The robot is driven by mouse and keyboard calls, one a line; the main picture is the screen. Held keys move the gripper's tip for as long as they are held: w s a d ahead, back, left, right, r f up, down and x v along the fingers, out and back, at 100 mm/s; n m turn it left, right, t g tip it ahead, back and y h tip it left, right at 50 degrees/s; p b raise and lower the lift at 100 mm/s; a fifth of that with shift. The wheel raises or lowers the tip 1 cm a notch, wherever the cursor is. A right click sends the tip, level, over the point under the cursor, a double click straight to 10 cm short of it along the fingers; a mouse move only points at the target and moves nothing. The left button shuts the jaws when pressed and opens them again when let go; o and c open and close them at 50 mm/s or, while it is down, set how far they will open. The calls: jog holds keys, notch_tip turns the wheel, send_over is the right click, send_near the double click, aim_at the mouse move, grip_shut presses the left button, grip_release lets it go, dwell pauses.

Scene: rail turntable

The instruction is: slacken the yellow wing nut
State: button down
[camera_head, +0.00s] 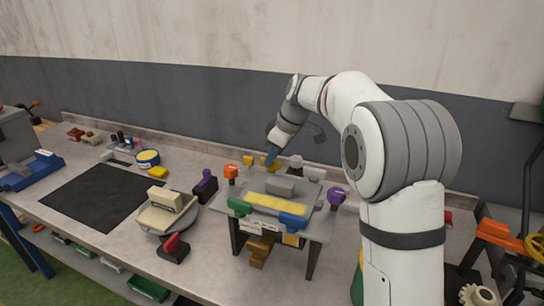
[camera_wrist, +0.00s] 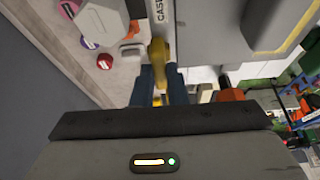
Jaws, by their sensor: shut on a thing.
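The yellow wing nut (camera_wrist: 159,52) shows at the middle of the wrist view, between the two blue fingers of my gripper (camera_wrist: 160,82). My gripper is shut on it. It sits beside the edge of a grey plate lettered "CASE" (camera_wrist: 159,12). In the head view my gripper (camera_head: 271,156) reaches down at the back edge of the grey fixture (camera_head: 258,186). The wing nut there is mostly hidden by the fingers.
A beige turntable piece (camera_head: 165,212) and a black mat (camera_head: 100,200) lie to the left.

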jog(key=c, duration=1.4)
grip_release()
jog(key=shift+c, duration=0.2)
jog(key=shift+d+r, duration=0.1)
jog(key=shift+r, duration=0.05)
jog(key=v, duration=0.7)
jog(key=shift+d+r, duration=0.15)
jog(key=shift+r, duration=0.1)
jog(key=shift+s+f, duration=0.1)
